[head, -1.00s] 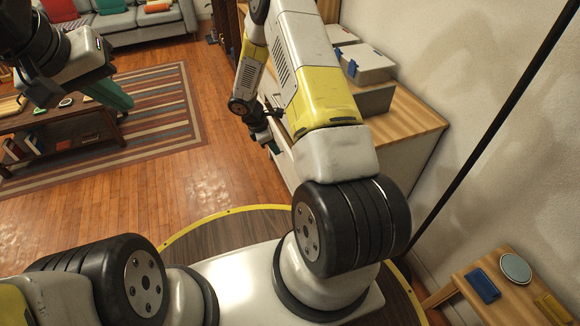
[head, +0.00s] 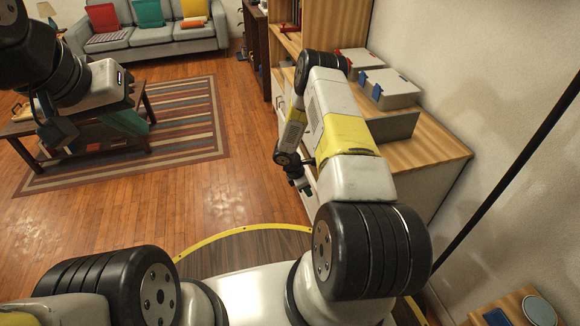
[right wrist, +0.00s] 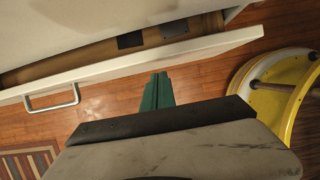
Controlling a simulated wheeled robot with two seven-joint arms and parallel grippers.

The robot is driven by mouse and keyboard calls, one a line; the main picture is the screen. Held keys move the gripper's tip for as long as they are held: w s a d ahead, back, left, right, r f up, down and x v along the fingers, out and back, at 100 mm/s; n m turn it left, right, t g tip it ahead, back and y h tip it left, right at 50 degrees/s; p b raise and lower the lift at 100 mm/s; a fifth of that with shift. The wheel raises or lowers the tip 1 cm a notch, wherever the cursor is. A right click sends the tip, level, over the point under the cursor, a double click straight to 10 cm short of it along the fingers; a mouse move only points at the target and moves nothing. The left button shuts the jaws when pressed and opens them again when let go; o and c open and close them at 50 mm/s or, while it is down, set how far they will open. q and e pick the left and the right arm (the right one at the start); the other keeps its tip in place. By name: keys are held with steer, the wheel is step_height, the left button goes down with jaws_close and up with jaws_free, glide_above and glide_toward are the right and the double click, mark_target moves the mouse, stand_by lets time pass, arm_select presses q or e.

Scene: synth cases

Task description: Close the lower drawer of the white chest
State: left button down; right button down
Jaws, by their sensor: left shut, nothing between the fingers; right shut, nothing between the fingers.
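The white chest (head: 432,190) with a wooden top stands at the right in the head view, its front mostly hidden by my right arm. In the right wrist view a drawer (right wrist: 205,48) is pulled open, with a gap between its white front and the chest body; a metal handle (right wrist: 52,97) is on its front. I cannot tell its level from this view. My right gripper (right wrist: 158,92) is shut and empty, outside the drawer front, its green fingertips close to it; contact is unclear. My left gripper (head: 125,122) is shut, high at the left, far from the chest.
Grey boxes with blue clips (head: 392,88) stand on the chest top. Dark flat items (right wrist: 130,40) lie inside the drawer. A small wooden table (head: 475,312) is at the lower right. A low table (head: 140,142), striped rug (head: 190,120) and sofa (head: 150,40) are farther off. Floor between is clear.

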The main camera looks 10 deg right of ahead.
steer(key=shift+d, duration=0.75)
steer(key=shift+d, duration=0.1)
steer(key=shift+w+d, duration=0.1)
steer(key=shift+d, duration=1.15)
steer(key=shift+a, duration=0.15)
